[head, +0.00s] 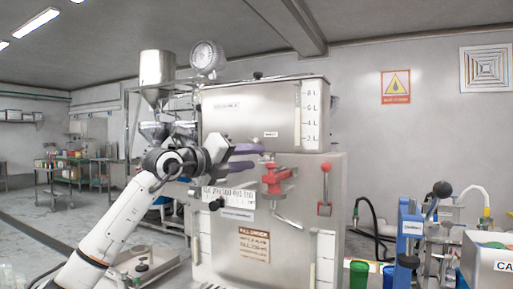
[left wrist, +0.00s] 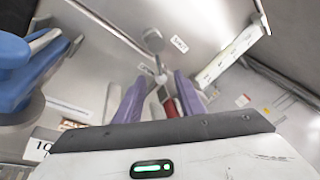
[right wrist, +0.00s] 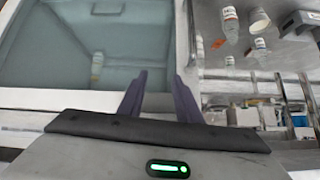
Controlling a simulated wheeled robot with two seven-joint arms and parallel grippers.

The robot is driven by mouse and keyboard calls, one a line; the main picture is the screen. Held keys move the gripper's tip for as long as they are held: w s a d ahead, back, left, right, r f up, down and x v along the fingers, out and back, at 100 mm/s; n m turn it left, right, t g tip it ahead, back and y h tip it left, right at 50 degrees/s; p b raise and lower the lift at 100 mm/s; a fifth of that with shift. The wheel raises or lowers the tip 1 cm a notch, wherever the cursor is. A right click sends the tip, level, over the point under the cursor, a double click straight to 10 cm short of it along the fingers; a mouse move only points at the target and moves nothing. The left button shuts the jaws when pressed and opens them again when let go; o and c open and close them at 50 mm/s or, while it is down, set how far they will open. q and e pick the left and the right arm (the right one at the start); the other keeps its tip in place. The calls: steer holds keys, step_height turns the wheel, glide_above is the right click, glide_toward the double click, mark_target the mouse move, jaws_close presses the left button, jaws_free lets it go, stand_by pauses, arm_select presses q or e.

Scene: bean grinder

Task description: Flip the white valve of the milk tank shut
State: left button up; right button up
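The steel milk tank (head: 250,105) stands in the middle of the head view, with a level scale on its front. A red part (left wrist: 166,103) lies between the fingers. My left gripper (head: 258,157) is at the tank's lower front, its purple fingers apart (left wrist: 160,80). I cannot tell whether they touch the valve. My right gripper (right wrist: 160,80) has its fingers apart and empty; it is outside the head view.
A red valve body (head: 277,180) with a spout sits just right of my left fingertips. A red lever (head: 324,190) is further right. In the right wrist view, several small bottles stand on a counter (right wrist: 215,50).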

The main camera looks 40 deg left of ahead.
arm_select(q)
steer(key=shift+w+p, duration=0.3)
steer(key=shift+w, duration=1.05)
arm_select(e)
steer(key=shift+d+r, duration=0.15)
steer(key=shift+r, duration=0.2)
arm_select(q)
jaws_close()
arm_select(e)
steer(key=shift+s, duration=0.1)
